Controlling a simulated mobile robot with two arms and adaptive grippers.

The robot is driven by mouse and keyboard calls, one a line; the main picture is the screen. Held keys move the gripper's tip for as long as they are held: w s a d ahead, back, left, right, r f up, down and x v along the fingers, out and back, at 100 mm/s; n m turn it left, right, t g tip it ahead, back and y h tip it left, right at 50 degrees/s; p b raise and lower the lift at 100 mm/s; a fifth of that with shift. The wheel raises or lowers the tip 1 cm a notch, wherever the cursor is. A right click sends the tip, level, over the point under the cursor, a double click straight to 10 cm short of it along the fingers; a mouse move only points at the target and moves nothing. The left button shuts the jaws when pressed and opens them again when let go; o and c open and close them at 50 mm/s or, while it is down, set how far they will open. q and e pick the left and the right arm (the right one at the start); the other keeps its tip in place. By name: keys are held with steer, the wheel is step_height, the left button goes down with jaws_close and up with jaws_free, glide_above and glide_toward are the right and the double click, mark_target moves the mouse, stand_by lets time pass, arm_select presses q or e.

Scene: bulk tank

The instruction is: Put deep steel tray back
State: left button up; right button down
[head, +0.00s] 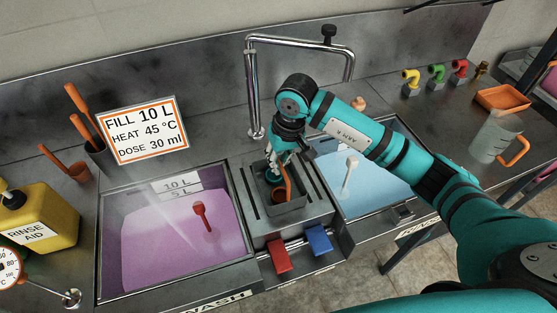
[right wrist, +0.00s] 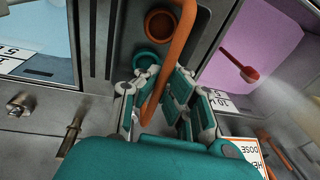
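The deep steel tray (head: 287,207) sits on the steel strip between the two basins, with an orange ladle (head: 287,184) in it. My right gripper (head: 279,176) points down at the tray's back part. In the right wrist view its two fingers (right wrist: 165,82) stand apart, with the ladle's orange handle (right wrist: 184,35) running down between or just over them. An orange cup (right wrist: 160,25) and a teal cup (right wrist: 145,58) show in the dark tray beyond the fingertips. I cannot tell whether the fingers touch the tray wall. My left gripper is out of view.
A pink wash basin (head: 170,245) lies left of the tray, a blue basin (head: 370,185) right. A tall faucet (head: 252,95) stands behind. Red (head: 278,258) and blue (head: 319,239) levers are in front. A measuring jug (head: 492,138) stands at right, a yellow rinse-aid bottle (head: 40,212) at left.

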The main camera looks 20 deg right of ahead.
steer(key=c, duration=1.5)
jaws_free()
steer(key=shift+r, duration=0.15)
steer(key=shift+d+r, duration=0.1)
steer(key=shift+r, duration=0.3)
steer(key=r+b, duration=0.1)
steer(key=r, duration=0.2)
steer(key=s+d+r+b, duration=0.1)
steer(key=r, duration=0.3)
steer(key=r+b, duration=0.1)
steer(key=r, duration=0.3)
steer(key=shift+s+d, duration=0.15)
steer(key=shift+d, duration=0.05)
steer(key=shift+f, duration=0.15)
